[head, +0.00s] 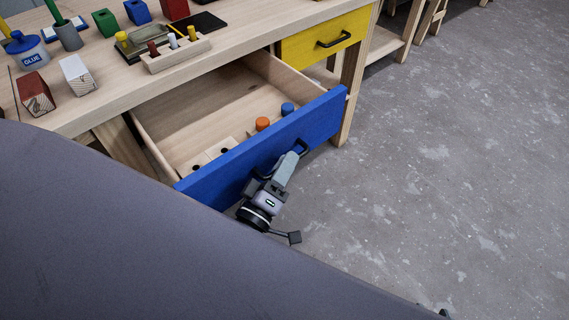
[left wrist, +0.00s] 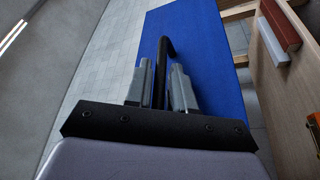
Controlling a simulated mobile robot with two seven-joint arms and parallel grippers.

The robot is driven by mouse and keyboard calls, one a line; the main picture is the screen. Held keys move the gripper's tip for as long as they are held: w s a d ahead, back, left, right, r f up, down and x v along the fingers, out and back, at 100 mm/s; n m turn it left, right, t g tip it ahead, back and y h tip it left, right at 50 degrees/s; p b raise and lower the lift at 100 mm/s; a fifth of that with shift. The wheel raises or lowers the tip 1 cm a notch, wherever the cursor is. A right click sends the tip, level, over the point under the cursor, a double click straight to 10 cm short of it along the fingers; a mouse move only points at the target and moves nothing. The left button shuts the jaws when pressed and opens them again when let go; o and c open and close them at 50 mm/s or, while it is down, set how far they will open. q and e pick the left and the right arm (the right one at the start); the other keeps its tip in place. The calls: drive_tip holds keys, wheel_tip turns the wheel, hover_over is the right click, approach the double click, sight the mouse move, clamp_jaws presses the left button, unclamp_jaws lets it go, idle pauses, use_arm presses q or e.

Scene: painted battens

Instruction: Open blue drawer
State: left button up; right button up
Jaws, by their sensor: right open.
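The blue drawer (head: 235,168) stands pulled well out of the wooden workbench, so its inside shows. Its dark bar handle (head: 302,145) is on the front panel; the handle also shows in the left wrist view (left wrist: 165,48). My left gripper (head: 290,164) is at the handle, with one finger on each side of the bar, and looks closed on it. The left wrist view shows the fingers (left wrist: 160,85) around the handle and the blue front behind. Only a small dark bit of my right gripper (head: 445,313) shows at the bottom edge, away from the drawer.
Orange (head: 262,124) and blue (head: 288,108) round pieces and a pale holed block lie in the drawer. A yellow drawer (head: 325,38) beside it is shut. Painted blocks, a glue pot (head: 27,50) and a peg rack (head: 175,53) stand on the benchtop. The concrete floor (head: 440,170) at right is clear.

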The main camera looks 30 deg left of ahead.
use_arm(q)
drive_tip(key=shift+s, duration=0.1)
drive_tip(key=p+v, duration=0.1)
drive_tip(key=v, duration=0.6)
idle(0.4)
drive_tip(key=s+a+f+m+g+h+p, duration=0.1)
drive_tip(key=s+f+m+g+p, duration=0.1)
drive_tip(key=s+m+g+p, duration=0.4)
drive_tip(key=m+g+p, duration=0.3)
drive_tip(key=m+g, duration=0.1)
drive_tip(key=m, duration=0.3)
drive_tip(key=shift+a, duration=0.3)
